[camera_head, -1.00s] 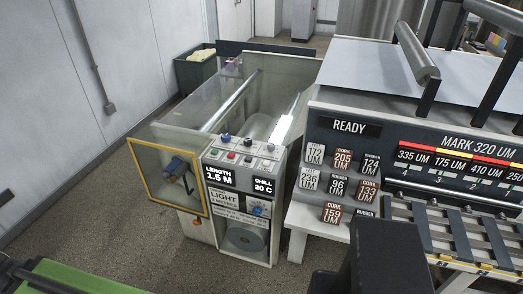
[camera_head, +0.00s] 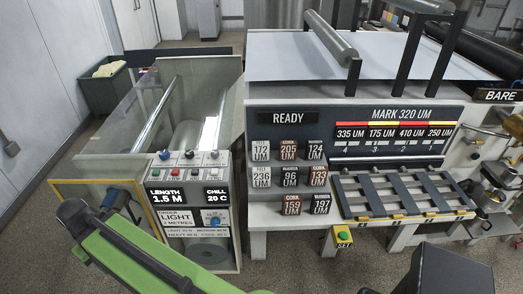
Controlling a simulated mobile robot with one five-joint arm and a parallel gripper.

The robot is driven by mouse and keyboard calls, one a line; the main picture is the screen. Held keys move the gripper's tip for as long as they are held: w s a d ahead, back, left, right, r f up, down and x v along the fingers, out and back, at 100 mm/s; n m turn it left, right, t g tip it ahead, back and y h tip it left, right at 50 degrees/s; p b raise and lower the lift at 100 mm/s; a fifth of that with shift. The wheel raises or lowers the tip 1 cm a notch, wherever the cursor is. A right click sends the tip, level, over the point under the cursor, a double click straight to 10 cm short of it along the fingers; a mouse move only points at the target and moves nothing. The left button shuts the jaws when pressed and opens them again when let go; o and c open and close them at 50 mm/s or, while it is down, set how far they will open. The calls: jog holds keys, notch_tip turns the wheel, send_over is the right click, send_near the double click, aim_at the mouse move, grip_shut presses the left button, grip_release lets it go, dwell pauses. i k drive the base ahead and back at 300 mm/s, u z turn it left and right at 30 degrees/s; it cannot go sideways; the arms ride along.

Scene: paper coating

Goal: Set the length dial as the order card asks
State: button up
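The coating machine's left unit has a display (camera_head: 188,197) reading LENGTH 1.5 M and CHILL 20 C. Below it, the white order card (camera_head: 180,222) reads LIGHT, 2 METRES; its smaller print is hard to read. A small blue knob (camera_head: 215,222) is beside the card, on its right. A blue handle (camera_head: 115,196) shows at the yellow-framed side panel, partly hidden by my arm. I cannot tell which of these is the length dial. My green arm reaches across the front of this unit from the bottom. I cannot make out gripper fingertips or their opening.
Labelled blocks (camera_head: 290,177) hang on the main machine, whose display (camera_head: 288,118) reads READY. A slatted rack (camera_head: 400,192) and a green SET button (camera_head: 344,237) are to the right. Grey floor is open in front.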

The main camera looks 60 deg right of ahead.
aim_at(215, 154)
jog(key=z, duration=1.5)
jog(key=k, duration=0.9)
jog(key=u, duration=0.1)
jog(key=i, duration=0.8)
jog(key=z, duration=0.1)
